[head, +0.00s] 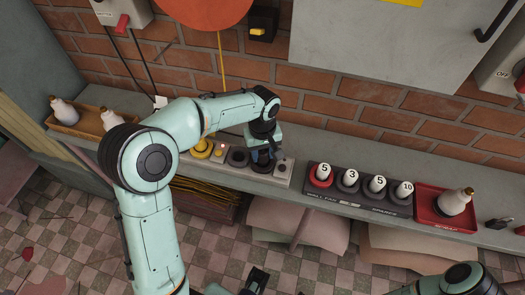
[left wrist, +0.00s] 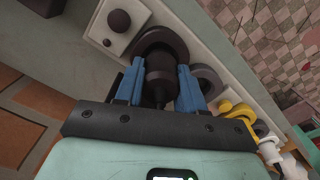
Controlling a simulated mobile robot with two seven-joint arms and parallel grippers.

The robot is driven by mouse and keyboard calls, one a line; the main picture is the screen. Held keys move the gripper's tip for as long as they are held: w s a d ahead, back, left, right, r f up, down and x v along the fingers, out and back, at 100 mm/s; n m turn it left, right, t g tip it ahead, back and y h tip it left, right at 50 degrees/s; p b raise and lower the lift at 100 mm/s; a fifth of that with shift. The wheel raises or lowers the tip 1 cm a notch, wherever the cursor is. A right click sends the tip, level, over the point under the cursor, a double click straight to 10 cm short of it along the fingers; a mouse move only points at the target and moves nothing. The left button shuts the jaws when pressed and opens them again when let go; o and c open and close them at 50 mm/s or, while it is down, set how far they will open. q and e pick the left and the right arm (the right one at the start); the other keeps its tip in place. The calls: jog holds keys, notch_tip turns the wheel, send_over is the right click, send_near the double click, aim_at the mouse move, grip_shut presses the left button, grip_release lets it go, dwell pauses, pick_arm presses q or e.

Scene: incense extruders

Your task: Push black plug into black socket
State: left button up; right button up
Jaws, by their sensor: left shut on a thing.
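My left gripper (head: 263,153) is over the grey panel on the bench, with its blue fingers shut on a black plug (left wrist: 158,75). In the left wrist view the plug sits between the fingers (left wrist: 158,88). Its far end meets a thick black ring, the black socket (left wrist: 178,39); I cannot tell how deep it sits. A second black ring (left wrist: 207,78) lies beside it and also shows in the head view (head: 238,156). In the head view the gripper hides the plug and its socket. A dark part at the bottom edge may be my right gripper; its fingers are not clear.
A yellow knob (head: 202,149) stands left on the panel, and a small dark knob (left wrist: 119,20) is close to the held plug. A dark rack (head: 350,204) with numbered white-topped pieces and a red tray (head: 430,212) with a bottle stand to the right. The brick wall rises behind.

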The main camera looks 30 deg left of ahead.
pick_arm(q)
jog(key=shift+f+b, duration=0.35)
jog(key=shift+f, duration=0.3)
jog(key=o, duration=1.1)
notch_tip(320, 180, up, 13)
jog(key=shift+r+p, duration=0.2)
jog(key=shift+p, duration=0.8)
